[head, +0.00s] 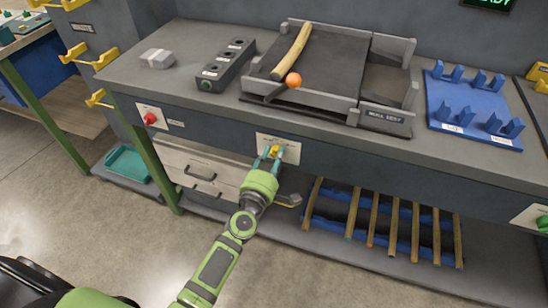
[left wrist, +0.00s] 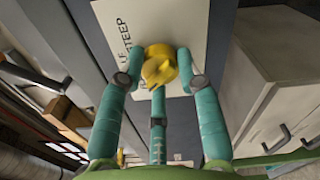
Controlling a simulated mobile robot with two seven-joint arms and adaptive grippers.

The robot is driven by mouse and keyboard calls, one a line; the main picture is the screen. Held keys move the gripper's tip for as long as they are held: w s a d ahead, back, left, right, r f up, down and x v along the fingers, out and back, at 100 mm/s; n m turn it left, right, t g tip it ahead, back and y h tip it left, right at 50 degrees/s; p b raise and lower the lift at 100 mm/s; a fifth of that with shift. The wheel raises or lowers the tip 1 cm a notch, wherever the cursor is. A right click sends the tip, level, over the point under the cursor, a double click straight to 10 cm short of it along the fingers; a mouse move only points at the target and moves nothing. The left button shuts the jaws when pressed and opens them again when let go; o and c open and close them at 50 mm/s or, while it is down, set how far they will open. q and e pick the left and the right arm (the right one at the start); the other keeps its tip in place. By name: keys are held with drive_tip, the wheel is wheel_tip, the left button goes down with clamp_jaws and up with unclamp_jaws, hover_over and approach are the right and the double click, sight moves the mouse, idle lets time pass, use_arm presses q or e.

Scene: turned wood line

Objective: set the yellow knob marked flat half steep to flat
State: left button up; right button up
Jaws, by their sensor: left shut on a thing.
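The yellow knob (head: 275,150) sits on a white label plate (head: 290,157) on the front of the bench. My left gripper (head: 269,156) is at the knob, its teal fingers around it. In the left wrist view the yellow knob (left wrist: 158,66) is between the fingers of the left gripper (left wrist: 155,72), which is shut on it. The plate (left wrist: 145,18) reads STEEP at the upper left of the knob. Part of another word shows below it, and the fingers hide the rest. The knob's raised ridge is partly visible, but its exact setting is unclear. My right gripper is out of view.
A red knob (head: 150,118) is left on the bench front, and a green knob (head: 542,222) at the far right. Drawers (head: 200,172) and a rack of wooden rods (head: 392,225) are below. A tray with a stick and orange ball (head: 293,80) stands on top.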

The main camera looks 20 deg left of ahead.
use_arm(q)
drive_tip(key=shift+w+a+r, duration=0.1)
drive_tip(key=shift+a+r, duration=0.05)
drive_tip(key=shift+a, duration=0.15)
drive_tip(key=o, duration=1.1)
drive_tip(key=shift+o, duration=0.2)
drive_tip(key=shift+f, duration=0.2)
drive_tip(key=shift+d, duration=0.1)
drive_tip(key=s, duration=1.2)
drive_tip(key=shift+a, duration=0.25)
